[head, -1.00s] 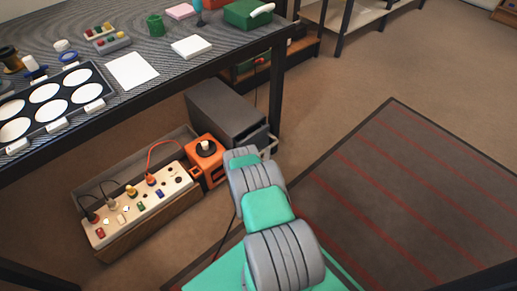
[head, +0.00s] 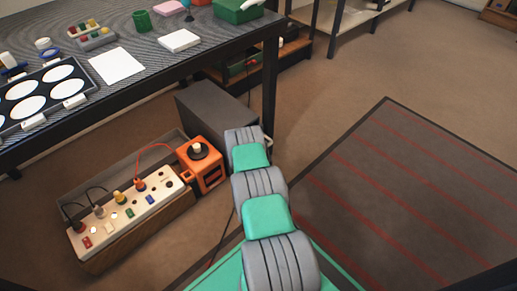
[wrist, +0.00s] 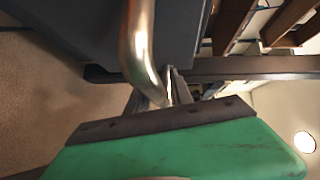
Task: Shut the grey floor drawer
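The grey floor drawer (head: 212,108) is a dark grey box on the floor under the workbench, beside an orange unit. Its front is mostly hidden behind my arm in the head view, so I cannot tell how far out it is. Its bent metal handle (wrist: 140,45) shows close up in the wrist view, with the dark grey body (wrist: 75,30) behind it. My gripper (wrist: 165,122) shows there as a green block with a dark edge strip, right by the handle. I cannot tell whether it touches. The gripper's fingertips are hidden in the head view.
The orange unit (head: 210,179) and a switch panel with plugs (head: 130,208) stand left of the drawer. A black bench leg (head: 270,85) is close to my arm on the right. A dark mat with red stripes (head: 400,190) lies on clear floor to the right.

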